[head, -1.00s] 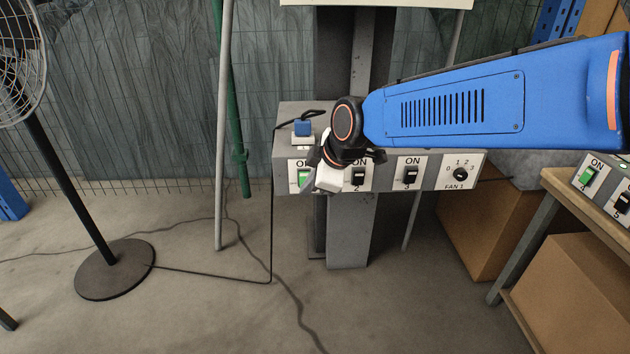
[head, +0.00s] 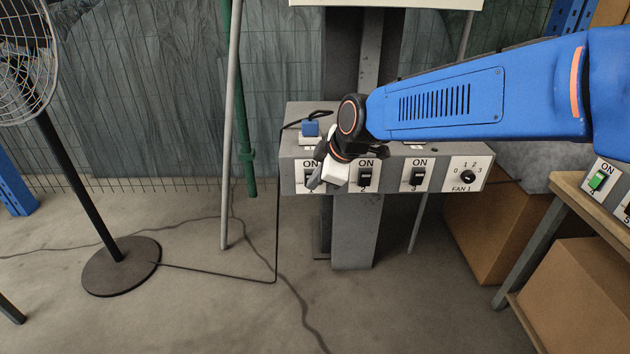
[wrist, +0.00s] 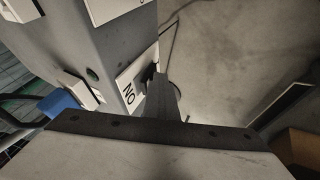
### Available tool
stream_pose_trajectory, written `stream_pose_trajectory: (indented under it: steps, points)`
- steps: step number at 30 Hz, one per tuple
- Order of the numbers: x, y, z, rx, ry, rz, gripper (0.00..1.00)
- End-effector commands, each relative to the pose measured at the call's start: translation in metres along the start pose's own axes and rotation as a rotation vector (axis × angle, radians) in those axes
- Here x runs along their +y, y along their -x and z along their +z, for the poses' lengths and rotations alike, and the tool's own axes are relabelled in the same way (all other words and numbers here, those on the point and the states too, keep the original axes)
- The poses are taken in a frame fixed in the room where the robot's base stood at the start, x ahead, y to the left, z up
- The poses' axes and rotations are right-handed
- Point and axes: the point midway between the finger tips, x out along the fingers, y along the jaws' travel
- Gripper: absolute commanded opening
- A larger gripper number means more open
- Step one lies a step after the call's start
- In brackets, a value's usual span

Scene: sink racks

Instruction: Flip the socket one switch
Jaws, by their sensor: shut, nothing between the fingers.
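The grey control box (head: 400,148) on the post carries a row of switches. The leftmost switch (head: 309,175), above socket one, has a white ON label and looks dark, with no green showing; my gripper partly hides it. My gripper (head: 317,182) is shut and empty, its tips right at the front of this switch. In the wrist view the fingers (wrist: 164,103) reach to the dark switch (wrist: 148,75) beside the ON label (wrist: 129,92); I cannot tell whether they touch. A blue plug (head: 310,129) sits in the socket on top of the box.
Switch 2 (head: 365,177), switch 3 (head: 418,177) and the fan dial (head: 467,177) lie to the right. A standing fan (head: 121,266) is at left, with cables on the floor. A bench with a second switch box (head: 603,188) and cardboard boxes stand at right.

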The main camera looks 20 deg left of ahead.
Motion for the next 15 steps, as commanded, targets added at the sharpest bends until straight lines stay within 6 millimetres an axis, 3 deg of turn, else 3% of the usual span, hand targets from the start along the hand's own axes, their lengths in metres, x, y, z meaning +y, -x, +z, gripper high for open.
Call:
stream_pose_trajectory:
  steps: [15]
  points:
    - [0.008, 0.013, -0.007, 0.003, -0.001, 0.006, 0.00]
